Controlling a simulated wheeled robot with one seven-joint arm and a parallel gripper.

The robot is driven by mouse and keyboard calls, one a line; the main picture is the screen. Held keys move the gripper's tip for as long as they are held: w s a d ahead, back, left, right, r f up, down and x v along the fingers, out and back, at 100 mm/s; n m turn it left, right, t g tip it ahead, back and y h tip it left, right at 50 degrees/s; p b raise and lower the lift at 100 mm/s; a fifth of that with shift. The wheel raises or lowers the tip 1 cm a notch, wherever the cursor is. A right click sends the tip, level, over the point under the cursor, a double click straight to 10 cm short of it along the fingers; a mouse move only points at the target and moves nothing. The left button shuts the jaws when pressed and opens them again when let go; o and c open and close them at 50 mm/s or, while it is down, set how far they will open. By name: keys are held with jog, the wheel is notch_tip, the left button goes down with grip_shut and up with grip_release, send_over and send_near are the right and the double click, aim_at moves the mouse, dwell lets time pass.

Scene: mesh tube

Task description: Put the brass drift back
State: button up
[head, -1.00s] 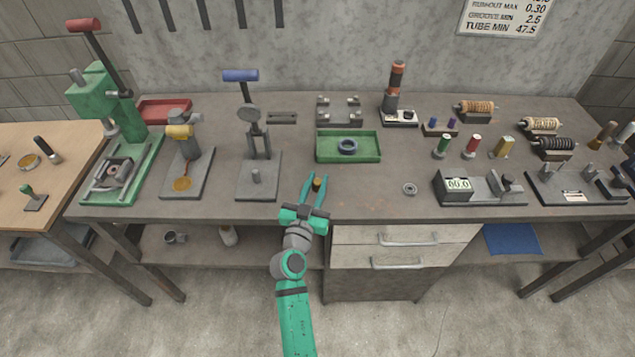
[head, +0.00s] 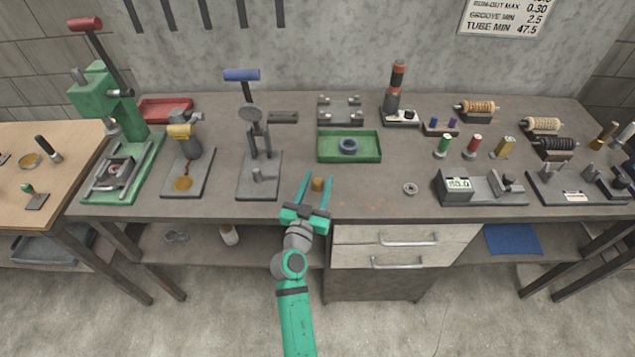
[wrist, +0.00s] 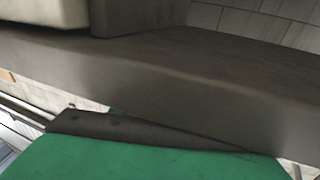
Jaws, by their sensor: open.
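A small brass cylinder (head: 318,184), which looks like the brass drift, stands upright near the front edge of the bench (head: 375,195). My gripper (head: 316,190) is open at the front edge, with one finger on each side of the cylinder and a visible gap to both fingers.
A green tray (head: 327,157) holding a dark ring (head: 348,146) lies behind my gripper. A blue-handled press (head: 258,187) stands to the left. A small ring (head: 410,188) and a gauge with a display (head: 458,184) are to the right. Drawers (head: 400,250) sit below the edge.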

jog(key=v, duration=1.2)
jog(key=shift+r, duration=0.1)
